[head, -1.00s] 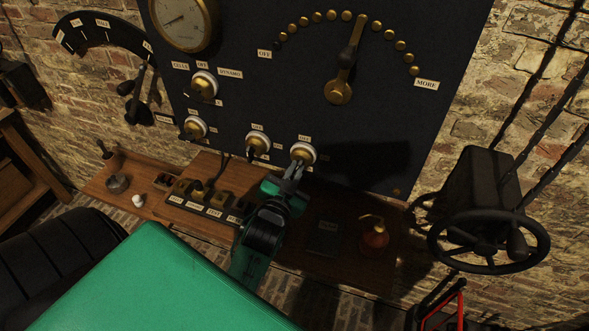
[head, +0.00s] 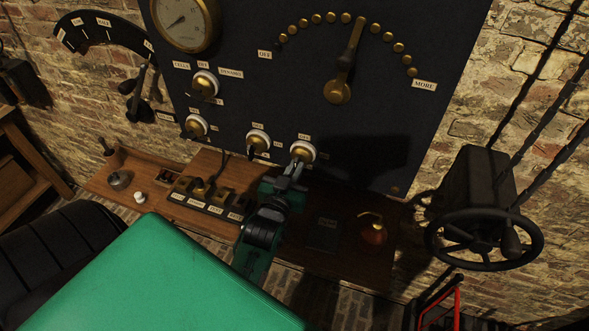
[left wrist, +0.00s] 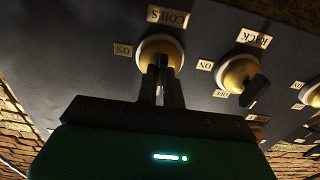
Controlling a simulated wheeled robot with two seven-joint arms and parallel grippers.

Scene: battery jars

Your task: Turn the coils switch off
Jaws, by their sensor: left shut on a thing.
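The coils switch (head: 303,151) is the right-hand one of the lower round brass switches with white rims on the dark panel. In the left wrist view the coils switch (left wrist: 160,48) has a COILS label on one side and an ON label at the left. My left gripper (head: 293,172) reaches up to it from below. In the left wrist view its two fingers (left wrist: 162,80) are shut on the switch's lever, which they mostly hide. The lever's exact position is hard to tell. My right gripper is not in view.
The rack switch (left wrist: 240,75) is close beside the coils switch. A wooden shelf (head: 335,265) below the panel carries a small red-brown can (head: 373,232). A dark handwheel (head: 485,240) stands at the right. The dial arm (head: 346,60) is above.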

